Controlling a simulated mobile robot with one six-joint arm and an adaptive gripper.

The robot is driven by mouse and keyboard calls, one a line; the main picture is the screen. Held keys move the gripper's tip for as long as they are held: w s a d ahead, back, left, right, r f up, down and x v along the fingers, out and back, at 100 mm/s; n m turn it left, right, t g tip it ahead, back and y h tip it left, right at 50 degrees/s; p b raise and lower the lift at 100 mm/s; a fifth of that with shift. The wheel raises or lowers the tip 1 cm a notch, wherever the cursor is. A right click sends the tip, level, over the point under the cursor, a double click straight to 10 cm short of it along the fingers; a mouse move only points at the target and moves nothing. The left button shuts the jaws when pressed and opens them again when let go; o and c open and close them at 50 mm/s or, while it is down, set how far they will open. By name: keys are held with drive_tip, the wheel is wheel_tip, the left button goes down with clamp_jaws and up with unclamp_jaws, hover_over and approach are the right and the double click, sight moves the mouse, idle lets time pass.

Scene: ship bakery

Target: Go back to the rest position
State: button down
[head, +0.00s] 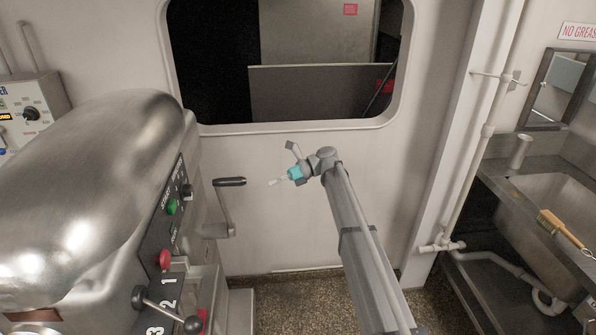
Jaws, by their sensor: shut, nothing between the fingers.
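My gripper (275,181) is at the end of my outstretched arm, in the middle of the head view. It points left and is shut and empty. Its fingers are small and pale in this view, beside a light blue part of the wrist. It is in front of the white wall, below the window opening. The crank handle (230,182) of the mixer appears just left of the fingertips; the true gap in depth is hard to tell.
A large metal mixer (95,190) with buttons and levers fills the left. A window opening (330,65) is behind. White pipes (487,130) and a sink (560,195) with a brush (562,228) are at the right. Speckled floor (300,300) shows below.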

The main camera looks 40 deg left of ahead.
drive_tip(key=w+d+f+n+t+h, duration=0.1)
drive_tip(key=w+d+f+n+t, duration=0.15)
drive_tip(key=d, duration=1.05)
drive_tip(key=w+d+f+n+t, duration=0.2)
drive_tip(key=d+f+t, duration=0.15)
drive_tip(key=d, duration=0.95)
drive_tip(key=w+d+f+n+t+h, duration=0.1)
drive_tip(key=w+d+f+n+t, duration=0.2)
drive_tip(key=d, duration=1)
drive_tip(key=s+d+f+n+t+h, duration=0.1)
drive_tip(key=s+d+n+h, duration=0.1)
drive_tip(key=d, duration=0.9)
drive_tip(key=s+d+f+n+t+h, duration=0.1)
drive_tip(key=s+d, duration=0.4)
drive_tip(key=d, duration=0.7)
drive_tip(key=s+d+f+n+t+h, duration=0.1)
drive_tip(key=s+d+f+n+h, duration=0.2)
drive_tip(key=d, duration=0.8)
drive_tip(key=shift+s+d+n+h, duration=0.2)
drive_tip(key=shift+s+n+h, duration=0.1)
drive_tip(key=shift+s+n, duration=0.2)
drive_tip(key=shift+a, duration=0.15)
